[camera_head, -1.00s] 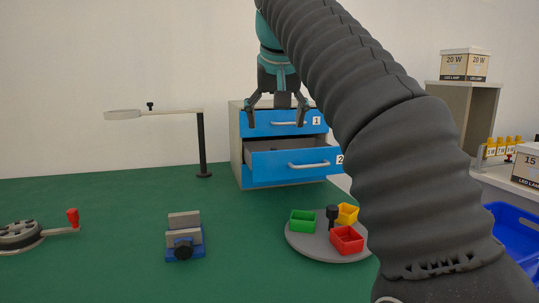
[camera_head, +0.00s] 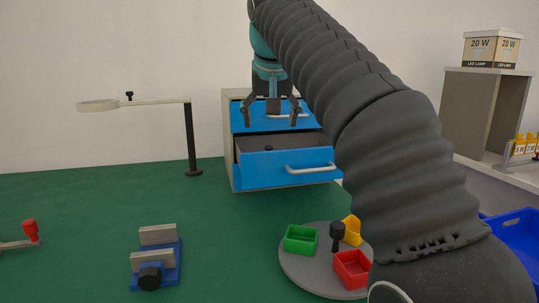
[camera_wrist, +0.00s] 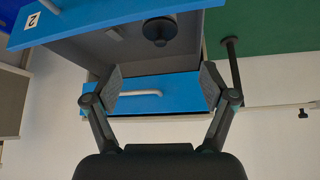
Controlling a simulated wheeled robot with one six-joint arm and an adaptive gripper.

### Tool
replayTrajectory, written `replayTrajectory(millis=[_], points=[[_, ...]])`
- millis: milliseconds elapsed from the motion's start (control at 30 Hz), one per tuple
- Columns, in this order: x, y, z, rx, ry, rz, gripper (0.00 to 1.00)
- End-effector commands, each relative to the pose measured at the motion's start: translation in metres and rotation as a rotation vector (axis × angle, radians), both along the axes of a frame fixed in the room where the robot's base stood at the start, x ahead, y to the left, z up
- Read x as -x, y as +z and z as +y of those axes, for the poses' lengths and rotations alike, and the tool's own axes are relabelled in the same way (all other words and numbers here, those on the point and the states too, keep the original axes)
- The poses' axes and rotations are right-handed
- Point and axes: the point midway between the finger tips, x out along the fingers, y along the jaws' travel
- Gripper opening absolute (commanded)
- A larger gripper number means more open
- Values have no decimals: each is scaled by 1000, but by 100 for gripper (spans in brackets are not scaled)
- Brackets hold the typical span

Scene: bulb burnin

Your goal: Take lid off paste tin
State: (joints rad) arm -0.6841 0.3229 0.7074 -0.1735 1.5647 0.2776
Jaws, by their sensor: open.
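A dark round object with a knob on top, apparently the lidded paste tin (camera_wrist: 160,30), sits inside the open lower drawer (camera_wrist: 70,28), labelled 2. In the head view only a small dark top of the tin (camera_head: 268,148) shows over the drawer front. My gripper (camera_head: 270,120) is open and empty, above and behind the tin, in front of the upper drawer. In the wrist view my gripper (camera_wrist: 162,88) has its fingers spread wide, with the tin beyond them and apart from them. The tin's sides are mostly hidden.
The closed upper drawer (camera_head: 240,117) is close to the fingers. A turntable (camera_head: 310,274) with green, red and yellow trays stands in front. A blue vise (camera_head: 168,268) and a lamp-like stand (camera_head: 190,140) are on the left. The green table (camera_head: 90,220) between is clear.

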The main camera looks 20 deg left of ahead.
Motion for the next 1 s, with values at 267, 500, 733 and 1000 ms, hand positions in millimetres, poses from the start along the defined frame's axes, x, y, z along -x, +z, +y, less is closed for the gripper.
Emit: replayTrajectory(millis=[267, 500, 733, 1000], points=[[-18, -31, 5, 1, -3, 0, 83], [-25, -42, 7, 1, -5, 1, 83], [-40, -70, 13, 1, -6, 2, 83], [-46, -77, 15, -1, -6, -1, 83]])
